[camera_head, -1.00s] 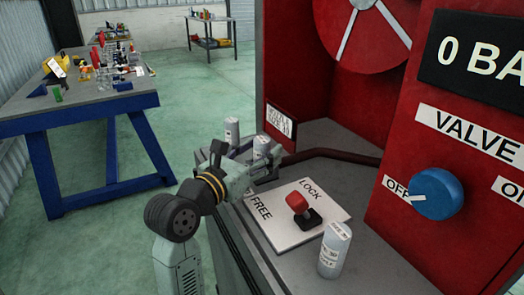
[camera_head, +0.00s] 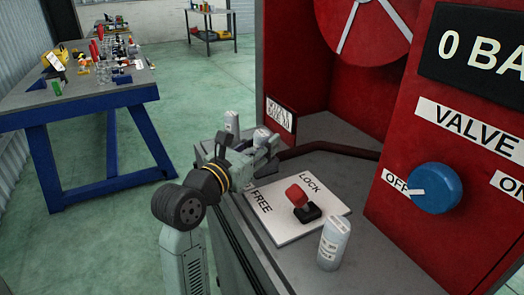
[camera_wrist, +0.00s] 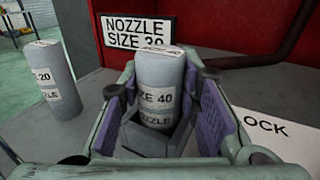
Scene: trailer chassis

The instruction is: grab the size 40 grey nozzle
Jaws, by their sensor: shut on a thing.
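The grey size 40 nozzle (camera_wrist: 160,85) stands upright between the purple-padded fingers of my gripper (camera_wrist: 163,118) in the wrist view. Its label reads "SIZE 40" and "NOZZLE". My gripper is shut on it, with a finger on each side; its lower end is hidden. In the head view, the top of this nozzle (camera_head: 262,134) shows above my gripper (camera_head: 264,152), at the left side of the red machine's counter. A similar size 20 nozzle (camera_wrist: 50,78) stands to its left, also seen in the head view (camera_head: 232,122).
A "NOZZLE SIZE 30" sign (camera_wrist: 138,31) is behind the held nozzle. A LOCK/FREE plate (camera_head: 280,226) with a red lever (camera_head: 295,194) lies to the right. Another grey nozzle (camera_head: 334,244) stands at the counter's front. A blue valve knob (camera_head: 437,188) is farther right.

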